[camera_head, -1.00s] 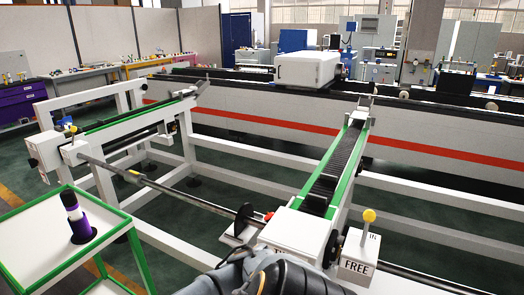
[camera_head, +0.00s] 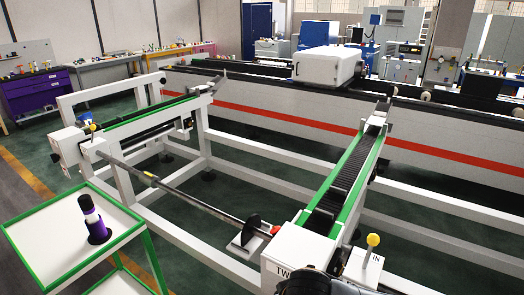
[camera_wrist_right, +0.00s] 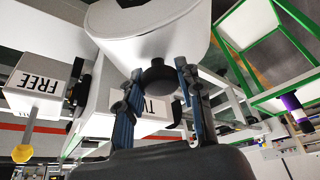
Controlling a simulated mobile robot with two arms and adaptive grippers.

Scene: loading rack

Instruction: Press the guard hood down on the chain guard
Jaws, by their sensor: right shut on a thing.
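A white box with the letters TW (camera_head: 286,271) stands at the near end of the green-edged black chain track (camera_head: 335,190). My right gripper (camera_head: 310,284) is at the bottom edge of the head view, in front of this box. In the wrist view, which is upside down, its two blue fingers (camera_wrist_right: 158,92) close around a dark round knob (camera_wrist_right: 158,77). A pale rounded body (camera_wrist_right: 150,35) lies behind the knob; I cannot tell whether it is the hood or part of me. The hood's seating is hidden. My left gripper is not in view.
A white post box with a yellow knob (camera_head: 373,240) stands close right of the track end. A long shaft with a black disc (camera_head: 250,228) runs to the left frame. A green-edged tray cart (camera_head: 40,212) holds a purple-and-black bottle-like item (camera_head: 94,220) at left.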

